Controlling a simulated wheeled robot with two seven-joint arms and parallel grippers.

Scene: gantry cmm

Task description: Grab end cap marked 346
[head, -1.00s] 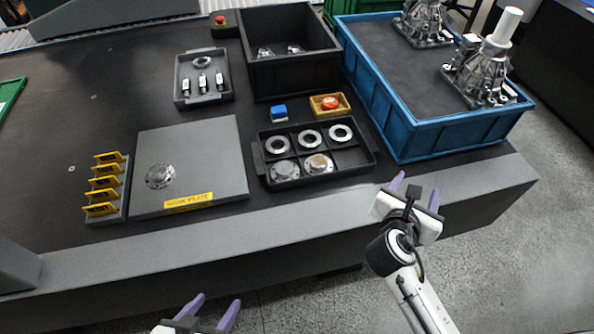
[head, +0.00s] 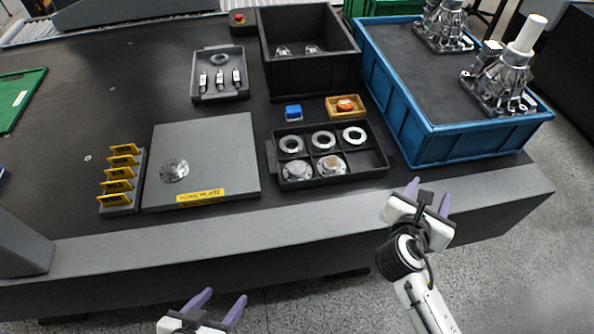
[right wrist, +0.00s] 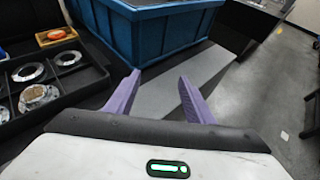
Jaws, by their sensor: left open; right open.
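A black divided tray (head: 372,160) holds several ring-shaped parts in its back row and two disc-like caps in its front row. The left cap (head: 297,171) is plain silver; the right cap (head: 331,165) has a brownish centre. Another silver disc (head: 174,170) lies on the work plate (head: 225,150). No marking 346 is readable on any of them. My right gripper (head: 428,192) is open and empty, right of the tray near the table's front edge; its fingers (right wrist: 160,95) show in the right wrist view. My left gripper (head: 218,305) is open and empty, in front of the table.
A blue crate (head: 400,118) with metal housings stands right of the tray. A black bin (head: 312,75) and a small tray (head: 220,97) with several small parts lie behind. A yellow-tagged rack (head: 122,208), a blue block (head: 293,112) and an orange-topped yellow box (head: 345,107) are nearby.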

